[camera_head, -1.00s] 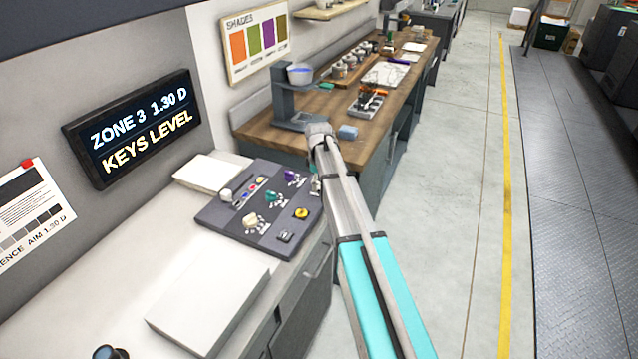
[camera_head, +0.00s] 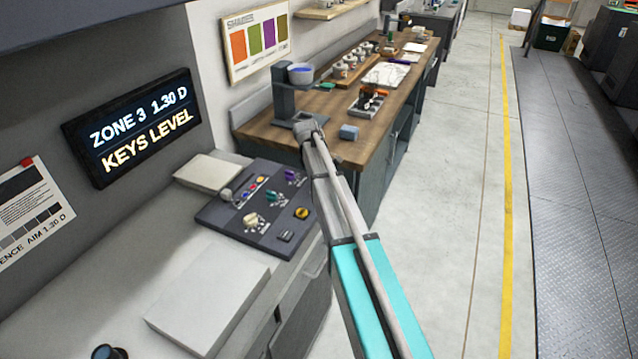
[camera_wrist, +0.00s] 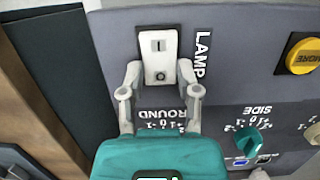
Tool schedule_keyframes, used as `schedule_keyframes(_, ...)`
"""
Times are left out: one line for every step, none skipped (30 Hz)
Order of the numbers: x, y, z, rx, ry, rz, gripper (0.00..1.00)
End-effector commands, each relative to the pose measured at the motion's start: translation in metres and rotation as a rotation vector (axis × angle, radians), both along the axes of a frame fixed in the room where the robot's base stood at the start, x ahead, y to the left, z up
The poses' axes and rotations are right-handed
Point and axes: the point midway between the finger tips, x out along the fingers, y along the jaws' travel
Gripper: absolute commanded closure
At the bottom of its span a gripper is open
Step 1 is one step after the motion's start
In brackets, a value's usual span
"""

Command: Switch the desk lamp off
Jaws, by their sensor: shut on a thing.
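The lamp switch (camera_wrist: 158,58) is a pale rocker in a dark slot beside the word LAMP, at the top of the wrist view. My gripper (camera_wrist: 160,76) has one finger on each side of it and is shut on it. In the head view my gripper (camera_head: 314,195) is at the right edge of the dark control panel (camera_head: 225,217), and my arm and gripper hide the switch there. The desk lamp itself is not clearly visible.
A yellow button (camera_wrist: 305,55) and a green knob (camera_wrist: 248,140) are right of my gripper. A pale slab (camera_head: 210,300) and a paper stack (camera_head: 207,172) lie on the counter. A wooden bench (camera_head: 268,135) stands beyond the panel.

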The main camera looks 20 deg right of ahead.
Motion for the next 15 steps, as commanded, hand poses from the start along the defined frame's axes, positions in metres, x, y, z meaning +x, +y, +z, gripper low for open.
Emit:
schedule_keyframes(0.0012,0.0014,-0.0015,-0.013,0.014,0.002,1.0)
schedule_keyframes(0.0009,0.0015,-0.0013,-0.019,0.019,0.001,1.0)
schedule_keyframes(0.0005,0.0016,-0.001,-0.025,0.024,0.001,1.0)
schedule_keyframes(0.0002,0.0015,-0.0008,-0.027,0.027,0.0,1.0)
schedule_keyframes(-0.0002,0.0015,-0.0006,-0.029,0.028,0.0,1.0)
schedule_keyframes(-0.0004,0.0013,-0.0004,-0.029,0.028,0.0,1.0)
schedule_keyframes(-0.0006,0.0013,-0.0003,-0.029,0.028,0.0,1.0)
schedule_keyframes(-0.0006,0.0013,-0.0003,-0.029,0.028,0.0,1.0)
schedule_keyframes(-0.0006,0.0013,-0.0003,-0.029,0.028,0.0,1.0)
schedule_keyframes(-0.0006,0.0013,-0.0003,-0.029,0.028,0.0,1.0)
schedule_keyframes(-0.0007,0.0013,-0.0003,-0.028,0.027,0.0,1.0)
schedule_keyframes(-0.0006,0.0013,-0.0003,-0.028,0.027,0.0,0.55)
schedule_keyframes(-0.0006,0.0013,-0.0003,-0.028,0.027,0.0,0.5)
schedule_keyframes(-0.0006,0.0013,-0.0003,-0.029,0.027,0.0,0.44)
schedule_keyframes(-0.0005,0.0012,-0.0003,-0.029,0.026,-0.001,0.37)
